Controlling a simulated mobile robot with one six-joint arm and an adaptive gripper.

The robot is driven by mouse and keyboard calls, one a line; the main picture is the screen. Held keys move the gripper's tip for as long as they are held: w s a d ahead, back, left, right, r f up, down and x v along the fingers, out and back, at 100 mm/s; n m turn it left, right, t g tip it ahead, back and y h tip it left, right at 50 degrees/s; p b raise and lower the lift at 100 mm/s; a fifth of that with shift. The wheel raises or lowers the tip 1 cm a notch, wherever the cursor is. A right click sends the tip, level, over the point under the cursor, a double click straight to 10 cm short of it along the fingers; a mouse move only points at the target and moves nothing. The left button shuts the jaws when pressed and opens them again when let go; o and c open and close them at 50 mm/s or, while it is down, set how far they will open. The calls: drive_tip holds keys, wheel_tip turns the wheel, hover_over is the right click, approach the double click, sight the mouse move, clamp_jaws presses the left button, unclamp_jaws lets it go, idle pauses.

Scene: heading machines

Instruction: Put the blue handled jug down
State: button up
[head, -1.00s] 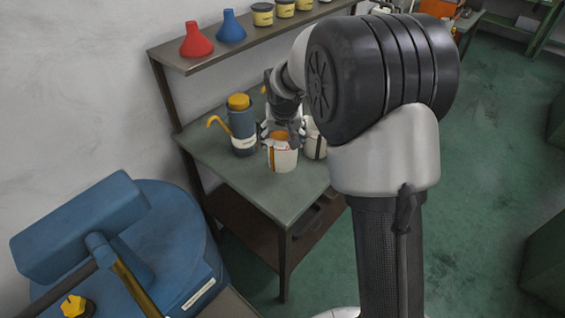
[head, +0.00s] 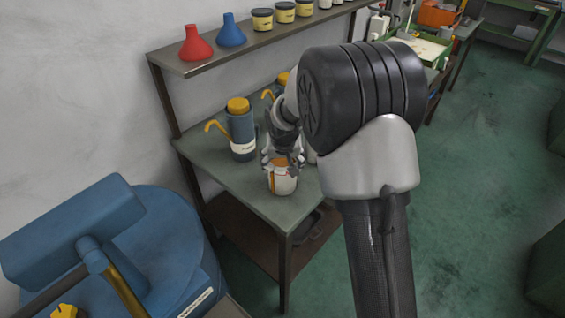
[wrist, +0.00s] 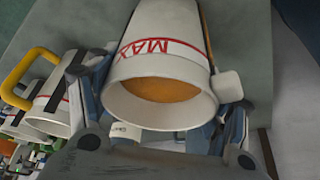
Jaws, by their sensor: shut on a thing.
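A white jug with a red MAX line (wrist: 155,45) and orange inside fills the middle of the wrist view. It also shows in the head view (head: 283,184), at the front part of the grey-green bench (head: 240,186). No blue handle is clear on it; a brown-orange strip runs down one side. My gripper (head: 282,160) is shut on this jug near its rim, with a finger on each side in the wrist view. The jug looks close to upright. I cannot tell whether its base touches the bench.
A blue flask with a yellow cap (head: 241,135) stands left of the jug. Another white jug with a yellow handle (wrist: 28,78) shows in the wrist view. A shelf above holds a red funnel (head: 195,45) and a blue funnel (head: 231,32). The bench is bare at front left.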

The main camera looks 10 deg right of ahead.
drive_tip(key=o, duration=1.2)
drive_tip(key=shift+f, duration=0.1)
drive_tip(key=shift+o, duration=0.2)
drive_tip(key=s+d+f+p+v, duration=0.1)
drive_tip(key=s+p+v, duration=0.1)
drive_tip(key=v, duration=0.8)
drive_tip(key=s+p+v, duration=0.2)
drive_tip(key=v, duration=0.9)
drive_tip(key=s+r+n, duration=0.1)
drive_tip(key=s, duration=1.1)
drive_tip(key=s+r, duration=0.2)
drive_tip(key=s, duration=1.1)
drive_tip(key=shift+s+r+n+y, duration=0.2)
drive_tip(key=shift+r+n+y, duration=0.1)
drive_tip(key=shift+n, duration=0.1)
